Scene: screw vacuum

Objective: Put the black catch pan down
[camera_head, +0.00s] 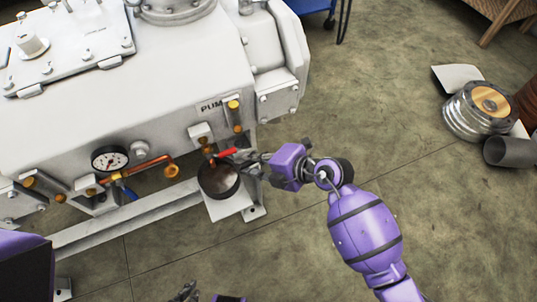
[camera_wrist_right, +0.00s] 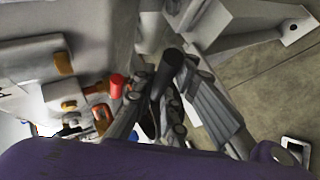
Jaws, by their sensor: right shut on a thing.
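The black catch pan (camera_head: 219,181) is round and dark, below the drain fittings of the white pump. It appears over the pump's white foot (camera_head: 232,206), and I cannot tell if it touches it. In the right wrist view the pan's dark edge (camera_wrist_right: 166,78) shows between the fingers. A red-handled valve (camera_head: 226,154) is just above the pan, and its red part (camera_wrist_right: 116,86) shows in the wrist view. My left gripper (camera_head: 185,292) only partly shows at the bottom edge.
The white pump body (camera_head: 120,110) fills the left side, with a pressure gauge (camera_head: 109,158) and brass pipes (camera_head: 140,166). A metal flange part (camera_head: 475,110) and a grey cylinder (camera_head: 505,152) lie on the floor at the right. The floor in the middle is clear.

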